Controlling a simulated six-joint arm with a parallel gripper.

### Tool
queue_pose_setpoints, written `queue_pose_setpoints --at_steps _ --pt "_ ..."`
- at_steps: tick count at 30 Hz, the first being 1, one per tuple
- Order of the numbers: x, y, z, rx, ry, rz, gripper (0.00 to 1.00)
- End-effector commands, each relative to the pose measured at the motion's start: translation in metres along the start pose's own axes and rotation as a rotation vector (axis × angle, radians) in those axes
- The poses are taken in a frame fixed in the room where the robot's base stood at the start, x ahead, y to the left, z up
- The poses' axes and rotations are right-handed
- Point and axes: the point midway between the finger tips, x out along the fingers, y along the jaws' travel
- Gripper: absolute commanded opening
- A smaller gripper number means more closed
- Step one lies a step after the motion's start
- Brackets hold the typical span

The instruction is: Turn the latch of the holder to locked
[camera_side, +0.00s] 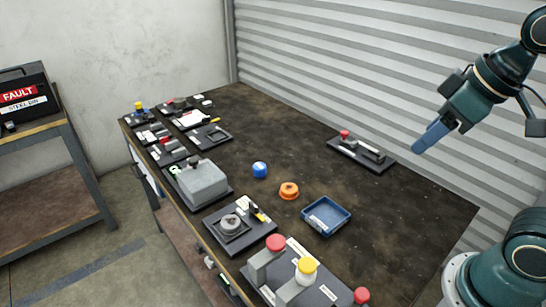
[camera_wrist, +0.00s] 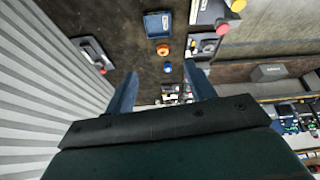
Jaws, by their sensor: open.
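A dark square plate (camera_side: 240,228) near the front edge of the bench carries a grey round part (camera_side: 231,222) in a raised seat. Beside it are a white label and a small black and yellow piece (camera_side: 257,212). This looks like the holder with its latch, but the latch's setting is too small to read. In the wrist view the plate (camera_wrist: 194,49) shows small, right of the orange part. My gripper (camera_side: 422,147) is high above the far right of the bench, well away from the holder. In the wrist view its fingers (camera_wrist: 162,88) are apart with nothing held.
A blue tray (camera_side: 326,217), an orange ring-like part (camera_side: 289,190) and a blue ball (camera_side: 260,170) lie mid-bench. A grey box-shaped fixture (camera_side: 202,181) and a panel with red and yellow knobs (camera_side: 306,270) flank the plate. A red-knobbed fixture (camera_side: 361,154) stands at the back.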

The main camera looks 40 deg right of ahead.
Motion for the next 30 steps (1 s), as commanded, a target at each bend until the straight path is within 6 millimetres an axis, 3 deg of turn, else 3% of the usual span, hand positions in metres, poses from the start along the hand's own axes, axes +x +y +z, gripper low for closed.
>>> queue_pose_setpoints --at_steps 14,23,30 --pt "0.033 -0.011 -0.093 -0.378 -0.114 -0.058 0.55" --pt "0.074 -0.025 -0.145 -0.62 -0.177 -0.11 0.55" --pt "0.117 -0.041 -0.179 -0.813 -0.223 -0.16 0.55"
